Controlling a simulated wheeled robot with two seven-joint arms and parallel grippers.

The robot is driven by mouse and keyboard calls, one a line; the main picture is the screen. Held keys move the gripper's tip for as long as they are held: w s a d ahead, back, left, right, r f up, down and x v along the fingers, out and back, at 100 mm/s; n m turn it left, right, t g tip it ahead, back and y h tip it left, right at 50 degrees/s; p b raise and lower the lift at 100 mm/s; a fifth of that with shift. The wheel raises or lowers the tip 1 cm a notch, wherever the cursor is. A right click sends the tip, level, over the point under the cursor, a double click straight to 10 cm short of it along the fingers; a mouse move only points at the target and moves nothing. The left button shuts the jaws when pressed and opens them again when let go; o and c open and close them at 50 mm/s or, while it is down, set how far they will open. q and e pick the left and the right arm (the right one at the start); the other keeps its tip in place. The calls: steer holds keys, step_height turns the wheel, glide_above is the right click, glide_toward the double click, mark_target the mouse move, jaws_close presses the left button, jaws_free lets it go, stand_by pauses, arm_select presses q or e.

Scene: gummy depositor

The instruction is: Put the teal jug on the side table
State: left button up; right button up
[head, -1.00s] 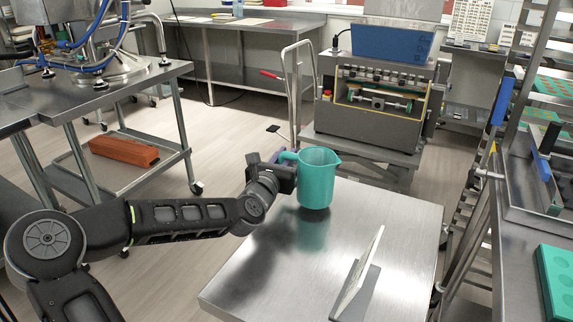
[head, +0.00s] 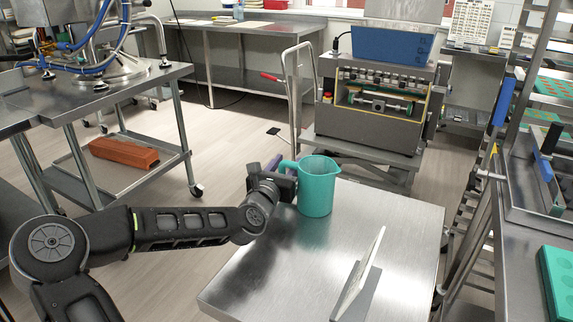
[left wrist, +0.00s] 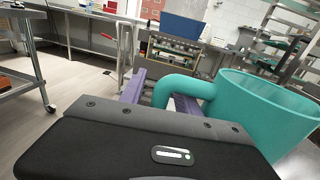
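The teal jug (head: 318,188) stands upright on the steel side table (head: 400,225), near its far left edge. In the left wrist view the jug (left wrist: 262,110) fills the right side, its handle reaching left toward my fingers. My left gripper (head: 275,168) is at the handle. In the left wrist view its purple fingers (left wrist: 160,92) stand apart on either side of the handle, with a small gap visible at the left finger. The far contact is partly hidden. My right gripper is not in view.
A thin pale upright plate (head: 358,275) stands on the front part of the side table. A grey machine with a blue hopper (head: 392,45) stands behind. A rack and a bench with a teal mould (head: 558,280) are at right. A steel table (head: 90,95) is at left.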

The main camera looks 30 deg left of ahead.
arm_select(q)
steer(key=shift+s+r, duration=0.1)
steer(key=shift+r, duration=0.05)
steer(key=s+p, duration=0.1)
steer(key=s, duration=0.2)
steer(key=s+d+p, duration=0.1)
steer(key=s, duration=0.3)
steer(key=s+d+p, duration=0.1)
steer(key=s, duration=0.2)
steer(key=shift+s, duration=0.25)
steer(key=shift+s+d+p, duration=0.2)
steer(key=shift+s+p, duration=0.15)
steer(key=shift+s, duration=0.25)
